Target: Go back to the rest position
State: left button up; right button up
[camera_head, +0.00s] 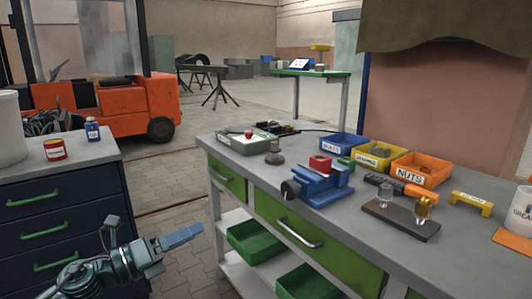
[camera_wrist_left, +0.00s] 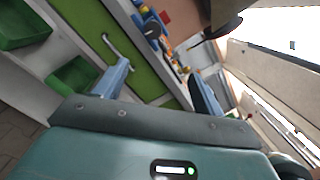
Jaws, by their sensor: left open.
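My left gripper (camera_head: 192,236) is low in the head view, in the open space in front of the green-fronted workbench and right of the dark drawer cabinet. It points to the right, towards the bench. In the left wrist view my left gripper (camera_wrist_left: 158,72) shows two fingers spread apart with nothing between them. The fingers appear clear of the bench. My right gripper is in neither view.
The workbench (camera_head: 230,160) holds a blue vise (camera_head: 322,184), a blue bin (camera_head: 343,146), a yellow bin (camera_head: 378,153) and an orange NUTS bin (camera_head: 421,170). Green bins (camera_head: 254,240) sit on its lower shelf. The drawer cabinet (camera_head: 45,200) stands left; floor shows between them.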

pick_arm(q)
jog(key=s+d+f+n+y+p, duration=0.1)
jog(key=s+f+n+y+p, duration=0.4)
jog(key=s+n, duration=0.6)
jog(key=s+d+f+n+g+y+p, duration=0.1)
jog(key=s+f+n+y+p, duration=0.5)
jog(key=n, duration=1.7)
jog(key=s+f+p, duration=0.3)
jog(key=s, duration=0.3)
jog(key=shift+s+f+n+y+p, duration=0.15)
jog(key=shift+s+n+y+p, duration=0.15)
jog(key=shift+n+p, duration=0.1)
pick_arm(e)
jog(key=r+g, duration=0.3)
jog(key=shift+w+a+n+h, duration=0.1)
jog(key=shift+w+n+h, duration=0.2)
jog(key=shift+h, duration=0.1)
